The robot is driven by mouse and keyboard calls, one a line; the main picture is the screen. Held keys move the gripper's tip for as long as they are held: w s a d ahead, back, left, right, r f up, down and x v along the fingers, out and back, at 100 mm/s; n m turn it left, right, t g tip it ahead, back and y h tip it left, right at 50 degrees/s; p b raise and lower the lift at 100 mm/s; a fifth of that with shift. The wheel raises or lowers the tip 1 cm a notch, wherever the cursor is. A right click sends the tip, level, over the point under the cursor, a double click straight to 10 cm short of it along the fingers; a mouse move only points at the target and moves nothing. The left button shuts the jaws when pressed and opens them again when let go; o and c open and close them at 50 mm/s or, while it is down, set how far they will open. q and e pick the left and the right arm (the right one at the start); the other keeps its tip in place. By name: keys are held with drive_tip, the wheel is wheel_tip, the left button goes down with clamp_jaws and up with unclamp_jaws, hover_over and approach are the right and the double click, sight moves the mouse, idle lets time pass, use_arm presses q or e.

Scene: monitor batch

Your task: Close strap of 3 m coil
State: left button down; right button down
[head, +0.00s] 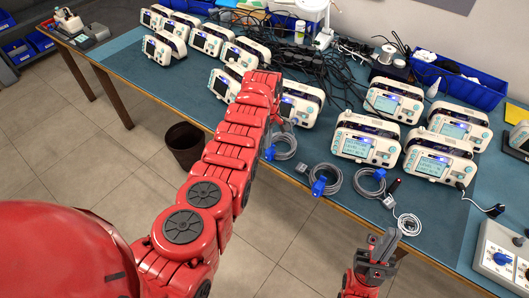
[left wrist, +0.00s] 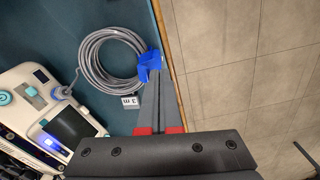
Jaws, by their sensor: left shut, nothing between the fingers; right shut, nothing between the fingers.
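The 3 m coil is a grey cable loop (left wrist: 92,62) lying on the blue-green table near its edge; its small label (left wrist: 131,101) reads 3 m, upside down. A blue strap (left wrist: 149,63) sits on the coil's edge-facing side; I cannot tell whether its ends are joined. My left gripper (left wrist: 154,78) is shut and empty, its tips at the strap. In the head view this appears to be the leftmost coil (head: 285,147), with its strap (head: 270,153) beside my left arm, which hides that gripper. My right gripper (head: 384,245) is shut and empty, off the table's front edge.
Two more coils with blue straps, a middle one (head: 325,181) and a right one (head: 369,184), lie along the front edge. Several monitors, one being a white monitor (head: 367,139), stand behind. A dark bin (head: 185,144) stands on the floor.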

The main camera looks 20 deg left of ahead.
use_arm(q)
drive_tip(key=b, duration=0.3)
drive_tip(key=shift+w+d+f+b, duration=0.2)
drive_tip(key=shift+w+f+b, duration=0.05)
drive_tip(key=shift+w+b, duration=0.15)
drive_tip(key=shift+w+r+b, duration=0.15)
drive_tip(key=shift+b, duration=0.35)
drive_tip(key=shift+d+r, duration=0.1)
drive_tip(key=shift+f+b, duration=0.45)
drive_tip(key=shift+f, duration=0.1)
wheel_tip(320, 180, up, 5)
drive_tip(key=p, duration=0.3)
drive_tip(key=shift+f+p, duration=0.15)
drive_tip(key=shift+p, duration=0.15)
drive_tip(key=shift+r, duration=0.75)
